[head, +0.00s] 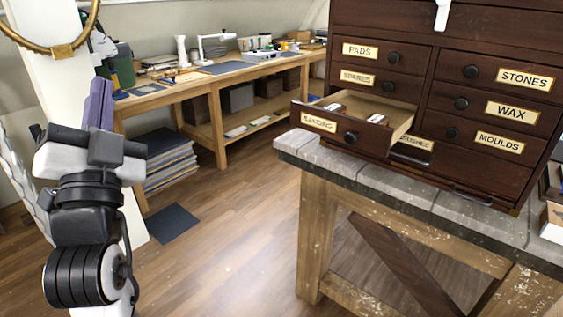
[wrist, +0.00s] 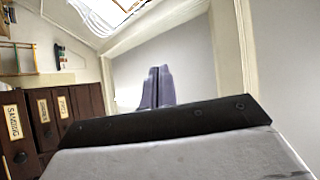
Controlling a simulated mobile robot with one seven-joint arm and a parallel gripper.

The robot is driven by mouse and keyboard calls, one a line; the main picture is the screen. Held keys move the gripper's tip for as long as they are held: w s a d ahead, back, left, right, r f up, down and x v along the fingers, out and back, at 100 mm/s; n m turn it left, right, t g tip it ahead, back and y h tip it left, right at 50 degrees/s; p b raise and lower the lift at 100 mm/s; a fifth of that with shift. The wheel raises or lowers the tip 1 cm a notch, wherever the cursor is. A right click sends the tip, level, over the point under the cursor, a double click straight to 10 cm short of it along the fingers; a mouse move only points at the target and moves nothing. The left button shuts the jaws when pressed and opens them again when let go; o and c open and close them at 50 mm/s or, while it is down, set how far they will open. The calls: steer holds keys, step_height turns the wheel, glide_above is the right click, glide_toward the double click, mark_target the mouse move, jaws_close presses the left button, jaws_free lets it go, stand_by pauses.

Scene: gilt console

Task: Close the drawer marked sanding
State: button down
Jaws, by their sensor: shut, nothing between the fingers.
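The drawer marked SANDING (head: 319,122) is pulled out from the dark wooden cabinet (head: 480,112), low in its left column. Its front has a round black knob, and a few small items lie inside it. The SANDING label also shows at the left edge of the wrist view (wrist: 12,122). My gripper (head: 101,95) is raised at the left of the head view, well apart from the drawer. Its purple-grey fingers are together and empty, as the wrist view also shows (wrist: 158,88).
The cabinet stands on a grey-topped wooden bench (head: 375,186). The drawers marked PADS, STONES, WAX and MOULDS look shut. A long workbench (head: 190,95) with tools runs along the back wall. Open wooden floor (head: 230,235) lies between my arm and the bench.

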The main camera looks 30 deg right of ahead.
steer(key=s+d+f+m+g+h+b, duration=0.1)
steer(key=d+f+m+g+h, duration=0.35)
steer(key=d, duration=0.45)
steer(key=d+f+m+g+h, duration=0.35)
steer(key=d+m+g, duration=0.25)
steer(key=d, duration=0.2)
steer(key=m+g, duration=0.7)
glide_toward(351, 139)
steer(key=p+x, duration=0.3)
steer(key=x, duration=0.4)
